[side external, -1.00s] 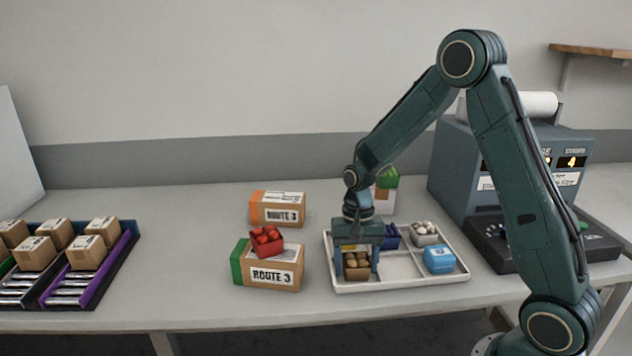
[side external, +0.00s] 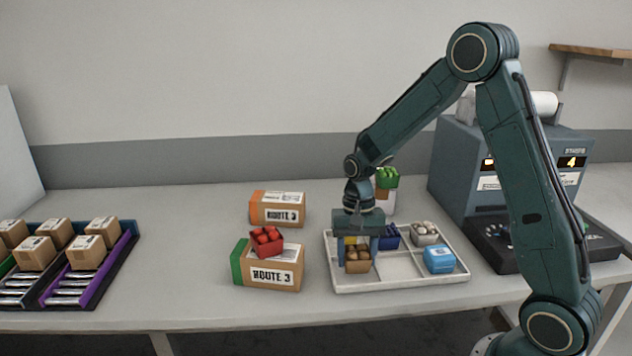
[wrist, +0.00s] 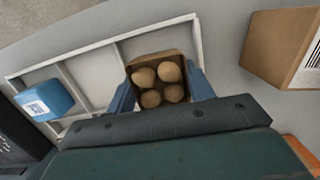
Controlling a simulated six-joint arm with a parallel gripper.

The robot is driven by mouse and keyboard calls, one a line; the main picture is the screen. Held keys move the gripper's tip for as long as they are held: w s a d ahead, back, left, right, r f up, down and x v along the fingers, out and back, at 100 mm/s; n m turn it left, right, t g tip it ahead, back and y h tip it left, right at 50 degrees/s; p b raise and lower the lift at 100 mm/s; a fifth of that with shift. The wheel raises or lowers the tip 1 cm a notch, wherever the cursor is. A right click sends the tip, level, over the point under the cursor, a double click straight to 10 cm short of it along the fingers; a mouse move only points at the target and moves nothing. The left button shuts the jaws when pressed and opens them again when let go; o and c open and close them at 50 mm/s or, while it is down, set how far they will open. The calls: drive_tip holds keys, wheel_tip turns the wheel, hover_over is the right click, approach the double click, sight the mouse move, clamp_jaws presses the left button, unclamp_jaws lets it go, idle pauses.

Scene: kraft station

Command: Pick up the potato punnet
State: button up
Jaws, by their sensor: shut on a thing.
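The potato punnet (side external: 358,262) is a small brown box with several round tan potatoes in it. My gripper (side external: 358,250) is shut on it, with one blue finger on each side. The punnet is at the front left of the white divided tray (side external: 425,281), seemingly a little above its floor. In the wrist view the punnet (wrist: 156,80) sits between the fingertips of my gripper (wrist: 160,86), with its potatoes facing the camera. Its underside is hidden.
The tray also holds a light blue box (side external: 439,259), a punnet of white items (side external: 424,233) and a dark blue box (side external: 388,236). A red punnet (side external: 267,242) stands on a ROUTE 3 carton (side external: 270,277) left of the tray. A grey machine (side external: 455,170) stands right.

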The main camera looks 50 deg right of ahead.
sight(358, 250)
wheel_tip(358, 250, up, 18)
idle(0.5)
drive_tip(key=shift+d, duration=0.1)
idle(0.4)
